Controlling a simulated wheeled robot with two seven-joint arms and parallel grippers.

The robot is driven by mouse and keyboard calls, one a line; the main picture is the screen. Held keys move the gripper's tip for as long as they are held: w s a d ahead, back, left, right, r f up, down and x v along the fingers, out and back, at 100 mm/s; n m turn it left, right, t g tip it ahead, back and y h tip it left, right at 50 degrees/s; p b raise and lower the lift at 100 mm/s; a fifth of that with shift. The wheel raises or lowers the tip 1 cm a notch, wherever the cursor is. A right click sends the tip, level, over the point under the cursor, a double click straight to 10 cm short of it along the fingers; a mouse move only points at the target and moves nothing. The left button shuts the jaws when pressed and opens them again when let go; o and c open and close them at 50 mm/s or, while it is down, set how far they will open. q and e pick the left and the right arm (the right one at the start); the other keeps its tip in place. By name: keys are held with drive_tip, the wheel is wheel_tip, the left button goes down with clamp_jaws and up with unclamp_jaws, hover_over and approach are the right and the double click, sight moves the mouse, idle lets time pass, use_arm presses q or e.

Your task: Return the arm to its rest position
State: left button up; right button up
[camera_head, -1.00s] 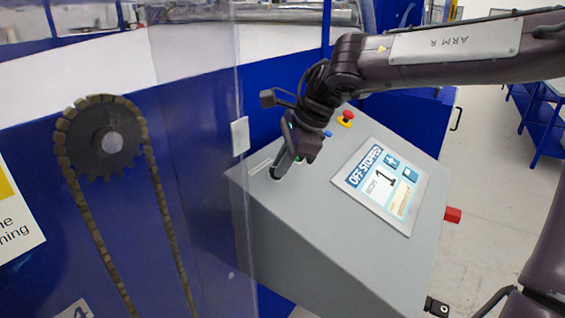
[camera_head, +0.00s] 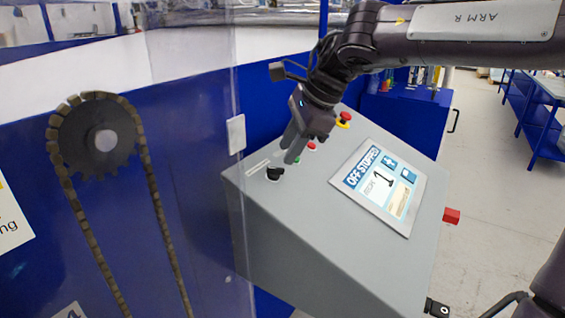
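My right gripper (camera_head: 292,152) hangs above the grey control panel (camera_head: 318,215), just up and right of a black knob (camera_head: 275,174). Its fingers look close together, with nothing visible between them, but the angle hides whether they are fully shut. My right arm (camera_head: 450,38), marked "ARM R", comes in from the upper right. A small part of another dark link of mine shows at the lower right edge. My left gripper is not in view.
The panel has a screen (camera_head: 378,187) reading "OFF-STOPPED", a red emergency button (camera_head: 344,118) on yellow, and a small red button (camera_head: 311,146). A chain and sprocket (camera_head: 101,139) stand behind a clear sheet at left. Open floor (camera_head: 490,210) lies at right.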

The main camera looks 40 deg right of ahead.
drive_tip(key=shift+v, duration=1.25)
